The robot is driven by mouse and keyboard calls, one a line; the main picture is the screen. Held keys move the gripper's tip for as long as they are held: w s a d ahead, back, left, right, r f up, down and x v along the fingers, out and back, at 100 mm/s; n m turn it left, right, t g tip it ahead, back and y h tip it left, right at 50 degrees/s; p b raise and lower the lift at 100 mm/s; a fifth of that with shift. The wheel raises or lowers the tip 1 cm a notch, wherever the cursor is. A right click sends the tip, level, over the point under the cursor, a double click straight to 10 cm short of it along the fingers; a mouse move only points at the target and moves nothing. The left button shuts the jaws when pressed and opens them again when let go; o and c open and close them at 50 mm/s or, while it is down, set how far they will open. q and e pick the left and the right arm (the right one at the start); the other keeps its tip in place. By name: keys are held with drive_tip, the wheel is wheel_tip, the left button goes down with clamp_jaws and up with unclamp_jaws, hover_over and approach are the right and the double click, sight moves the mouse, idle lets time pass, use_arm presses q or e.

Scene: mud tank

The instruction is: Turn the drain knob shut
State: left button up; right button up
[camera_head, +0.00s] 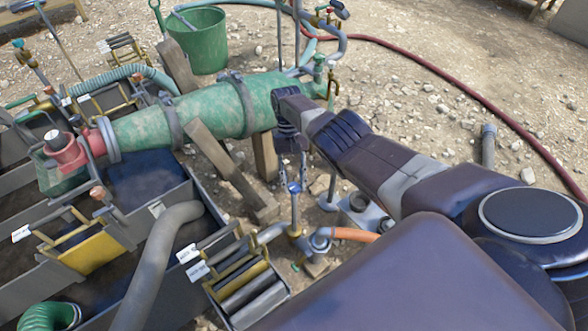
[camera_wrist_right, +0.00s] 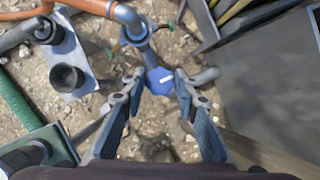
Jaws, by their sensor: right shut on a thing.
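The drain knob looks to be the blue knob (camera_head: 294,188) on top of a thin upright stem with a brass fitting below. In the right wrist view the blue knob (camera_wrist_right: 160,80) has a white mark on its face and sits between my fingertips. My right gripper (camera_head: 293,178) reaches down from above the knob, and it also shows in the right wrist view (camera_wrist_right: 158,77) with one finger on each side. It is shut on the knob. My left gripper is not in view.
A green tapered drum (camera_head: 203,115) lies behind and left of the knob. Grey tanks with slotted plates (camera_head: 249,278) stand at the left and front. An orange hose (camera_head: 352,235) joins the pipe near the stem. A green bucket (camera_head: 205,43) stands on stony ground at the back.

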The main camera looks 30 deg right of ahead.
drive_tip(key=o, duration=1.1)
drive_tip(key=shift+o, duration=0.2)
drive_tip(key=v, duration=0.7)
drive_tip(key=shift+r, duration=0.25)
